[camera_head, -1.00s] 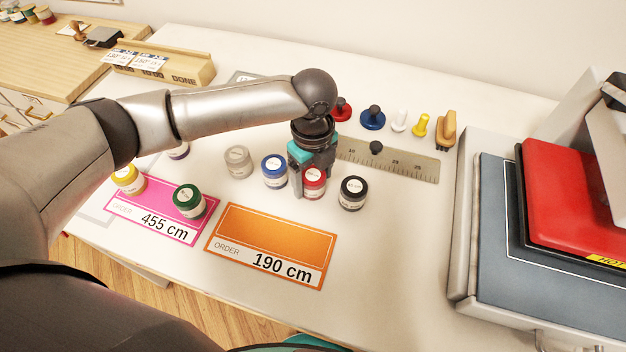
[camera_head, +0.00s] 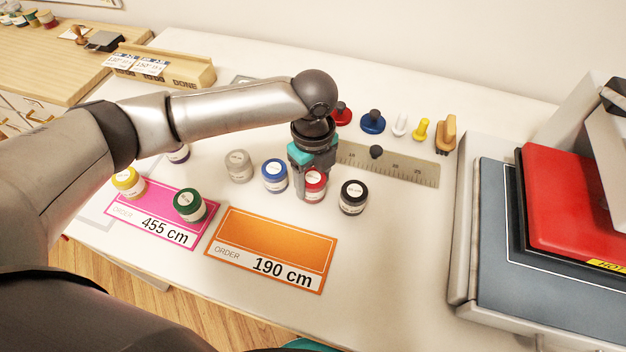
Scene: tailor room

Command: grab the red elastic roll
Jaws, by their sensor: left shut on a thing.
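The red elastic roll (camera_head: 314,187) stands upright on the white table, with a pale label on its top. My left gripper (camera_head: 313,174) reaches down over it from above and is shut on it, with the fingers at its sides. The gripper hides part of the roll's back. My right gripper is not in view.
A blue roll (camera_head: 275,175) stands close to the left and a black roll (camera_head: 352,197) to the right. A ruler (camera_head: 400,166) lies behind. An orange 190 cm order card (camera_head: 270,247) lies in front, and a heat press (camera_head: 490,240) stands at the right.

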